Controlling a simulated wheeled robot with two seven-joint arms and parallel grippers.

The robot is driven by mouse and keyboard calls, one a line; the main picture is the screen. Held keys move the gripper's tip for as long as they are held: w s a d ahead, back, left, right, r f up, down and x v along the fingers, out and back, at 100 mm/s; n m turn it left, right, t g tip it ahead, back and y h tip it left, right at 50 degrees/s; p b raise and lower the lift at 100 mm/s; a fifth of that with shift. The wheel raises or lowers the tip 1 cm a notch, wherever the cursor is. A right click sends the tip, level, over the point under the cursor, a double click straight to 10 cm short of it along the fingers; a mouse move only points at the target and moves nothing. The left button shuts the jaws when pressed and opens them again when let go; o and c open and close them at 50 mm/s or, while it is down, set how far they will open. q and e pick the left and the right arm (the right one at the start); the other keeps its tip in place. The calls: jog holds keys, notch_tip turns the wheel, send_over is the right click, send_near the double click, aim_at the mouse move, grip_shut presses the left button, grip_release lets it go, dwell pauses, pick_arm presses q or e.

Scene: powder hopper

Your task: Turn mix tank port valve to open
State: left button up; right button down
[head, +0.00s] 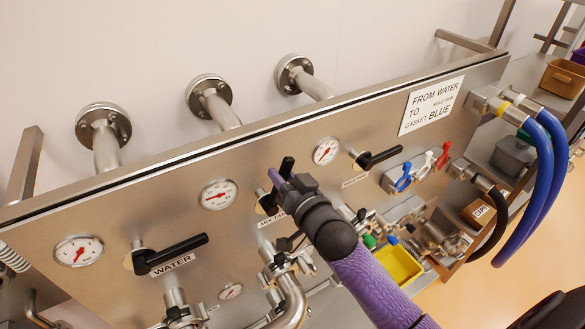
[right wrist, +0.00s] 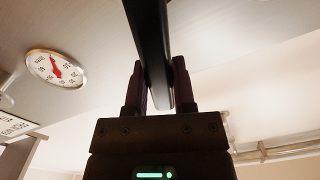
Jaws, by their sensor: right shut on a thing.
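The middle port valve has a black lever (head: 287,167) that points up and slightly right, at an angle to the two neighbouring levers. Its label (head: 272,219) is partly covered by my gripper, so I cannot read it fully. My right gripper (head: 281,181), on the purple arm, is shut on this lever. In the right wrist view the black lever (right wrist: 150,35) runs between the two fingers of the gripper (right wrist: 159,78). The valve's hub is largely hidden behind the gripper. My left gripper is not in view.
The WATER valve lever (head: 178,253) is at the left, and another black lever (head: 380,158) is at the right. Round gauges (head: 217,195) sit between them. Small blue, white and red valves (head: 422,165), a yellow bin (head: 398,265) and blue hoses (head: 541,185) are farther right.

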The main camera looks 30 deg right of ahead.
jog(key=shift+a+r+n, duration=0.15)
jog(key=shift+a+n, duration=0.1)
jog(key=shift+n, duration=0.15)
jog(key=a+n, duration=0.1)
jog(key=a+n+p, duration=0.1)
jog(key=n, duration=0.1)
jog(key=shift+s+a+r, duration=0.15)
jog(key=shift+r, duration=0.05)
jog(key=c, duration=0.8)
grip_release()
jog(key=shift+a+n, duration=0.1)
jog(key=shift+n, duration=0.2)
jog(key=o, duration=0.4)
jog(key=shift+f, duration=0.1)
jog(key=s+p, duration=0.3)
jog(key=s, duration=0.6)
jog(key=shift+d, duration=0.4)
